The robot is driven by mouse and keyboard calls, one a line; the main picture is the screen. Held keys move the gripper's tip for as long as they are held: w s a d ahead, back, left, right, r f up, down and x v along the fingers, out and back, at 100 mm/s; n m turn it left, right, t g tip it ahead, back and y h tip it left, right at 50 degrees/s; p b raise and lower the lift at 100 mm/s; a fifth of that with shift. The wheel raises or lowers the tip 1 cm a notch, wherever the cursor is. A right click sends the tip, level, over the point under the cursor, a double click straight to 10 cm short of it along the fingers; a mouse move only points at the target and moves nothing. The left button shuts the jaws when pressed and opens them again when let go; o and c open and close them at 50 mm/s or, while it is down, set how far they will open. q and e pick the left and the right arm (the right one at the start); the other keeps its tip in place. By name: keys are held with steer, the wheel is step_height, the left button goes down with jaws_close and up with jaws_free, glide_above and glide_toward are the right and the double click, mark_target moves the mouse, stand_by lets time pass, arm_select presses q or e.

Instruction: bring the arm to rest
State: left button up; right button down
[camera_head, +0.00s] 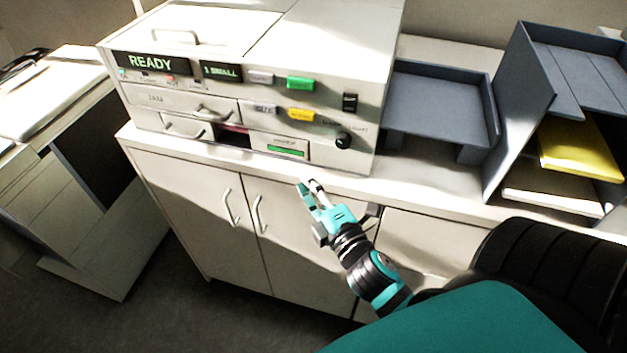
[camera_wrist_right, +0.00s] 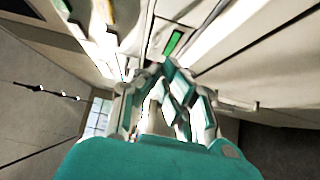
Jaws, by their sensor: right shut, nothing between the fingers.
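My right gripper (camera_head: 309,186) is in the head view, in front of the white cabinet and just below the edge of its top. Its teal and grey fingers point up and away, toward the machine on the cabinet. The fingers are shut and hold nothing. The same gripper fills the middle of the right wrist view (camera_wrist_right: 167,75), with its fingertips together. My left gripper is in neither view.
A white machine (camera_head: 345,40) with a READY display stands on the cabinet (camera_head: 180,185). To its right are a grey-blue tray (camera_head: 440,105) and a grey-blue shelf (camera_head: 530,60) holding a yellow item (camera_head: 580,150). Another white table (camera_head: 40,190) stands at the left. Floor shows below.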

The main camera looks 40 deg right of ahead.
steer(key=s+a+f+m+g+y+b, duration=0.1)
steer(key=s+a+f+m+g, duration=0.15)
steer(key=f, duration=1.05)
steer(key=s+a+f+m+g, duration=0.1)
steer(key=s+f+m+g, duration=0.2)
steer(key=f, duration=1)
steer(key=s+a+f+m+g+y+b, duration=0.1)
steer(key=s+f+m+g, duration=0.2)
steer(key=f, duration=1)
steer(key=s+f+m+g, duration=0.2)
steer(key=s+f+g, duration=0.2)
steer(key=s+f, duration=0.6)
steer(key=s+f+m+g, duration=0.3)
steer(key=s+f, duration=0.6)
steer(key=s, duration=0.7)
steer(key=shift+s+d+f+m+g+b, duration=0.25)
steer(key=shift+d+f+m+g+b, duration=0.15)
steer(key=shift+g, duration=0.25)
